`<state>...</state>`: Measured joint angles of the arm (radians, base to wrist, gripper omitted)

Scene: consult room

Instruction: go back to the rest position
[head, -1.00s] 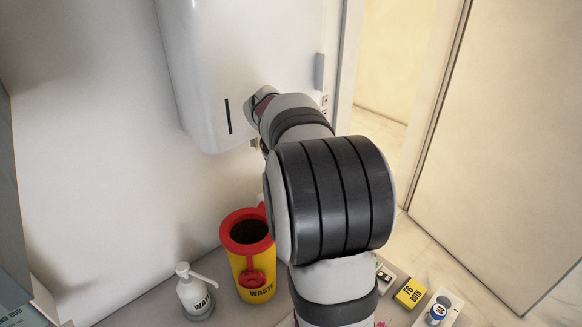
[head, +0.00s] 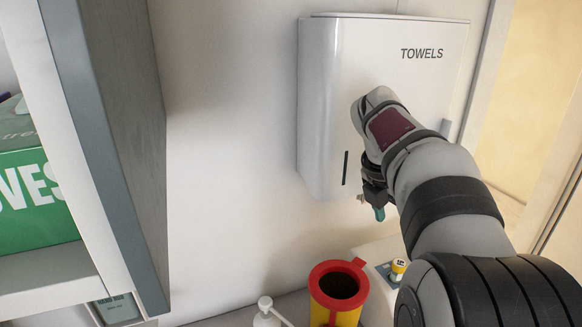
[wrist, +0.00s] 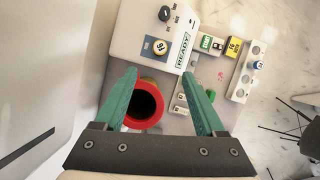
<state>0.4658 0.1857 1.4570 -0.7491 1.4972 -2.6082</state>
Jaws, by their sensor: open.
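My gripper (head: 378,205) is in front of the lower part of the white towel dispenser in the head view, its green fingers pointing down. In the wrist view my gripper (wrist: 160,72) has its two green fingers spread wide apart, with nothing held between them. Through the gap I see, below the fingers, the red-rimmed bin (wrist: 143,124) and part of a white device (wrist: 135,40). My arm reaches up from the lower right of the head view.
The towel dispenser (head: 335,70) hangs on the wall close to my wrist. The red and yellow bin (head: 364,290) and a pump bottle (head: 266,318) stand below. A cabinet (head: 110,130) with a green glove box (head: 40,210) is at the left. A vial rack (wrist: 240,85) is farther right in the wrist view.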

